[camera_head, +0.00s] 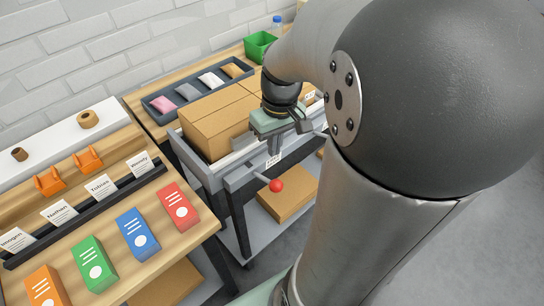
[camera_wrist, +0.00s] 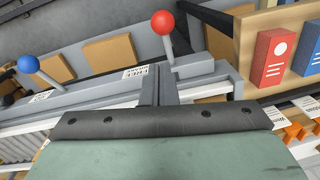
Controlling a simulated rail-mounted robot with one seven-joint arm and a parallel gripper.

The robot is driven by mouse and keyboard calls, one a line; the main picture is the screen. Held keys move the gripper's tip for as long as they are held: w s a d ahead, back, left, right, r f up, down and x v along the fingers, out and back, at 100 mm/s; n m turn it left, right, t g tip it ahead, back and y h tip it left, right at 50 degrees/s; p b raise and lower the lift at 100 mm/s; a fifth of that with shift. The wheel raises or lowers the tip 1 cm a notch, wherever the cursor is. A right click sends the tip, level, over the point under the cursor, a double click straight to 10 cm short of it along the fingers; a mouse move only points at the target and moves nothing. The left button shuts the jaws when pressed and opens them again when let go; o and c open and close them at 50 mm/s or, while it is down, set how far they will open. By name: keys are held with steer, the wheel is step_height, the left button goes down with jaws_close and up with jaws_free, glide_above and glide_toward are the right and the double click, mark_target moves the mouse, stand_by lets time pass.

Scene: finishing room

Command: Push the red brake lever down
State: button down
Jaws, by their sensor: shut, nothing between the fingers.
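The red brake lever's ball knob (camera_head: 276,185) is on a thin rod that sticks out from the end of a grey cart (camera_head: 238,180). In the wrist view the red knob (camera_wrist: 163,22) and its rod show just beyond my fingertips. My gripper (camera_head: 274,152) is shut and empty, pointing down over the cart's end rail, above the knob in the picture and apart from it. Its closed fingers also show in the wrist view (camera_wrist: 158,86). A second lever with a blue knob (camera_wrist: 29,64) is at the left of the wrist view.
A large cardboard box (camera_head: 215,120) sits on the cart, another (camera_head: 288,195) on its lower shelf. A wooden table (camera_head: 190,235) with coloured boxes is at the left. A grey tray (camera_head: 178,112) with packets lies on the bench behind. My arm covers the right side.

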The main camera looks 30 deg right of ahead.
steer(key=r, duration=0.1)
steer(key=s+r, duration=0.1)
steer(key=r, duration=0.2)
steer(key=shift+s+d+r, duration=0.25)
steer(key=shift+d+r, duration=0.1)
steer(key=shift+d, duration=0.05)
steer(key=s+a+f, duration=0.3)
steer(key=a, duration=0.3)
steer(key=s+a+f, duration=0.2)
steer(key=s+a, duration=0.1)
steer(key=a, duration=0.3)
steer(key=shift+s+f+h+p, duration=0.3)
steer(key=shift+s+f+h, duration=0.05)
steer(key=shift+f+h, duration=0.05)
stand_by(0.7)
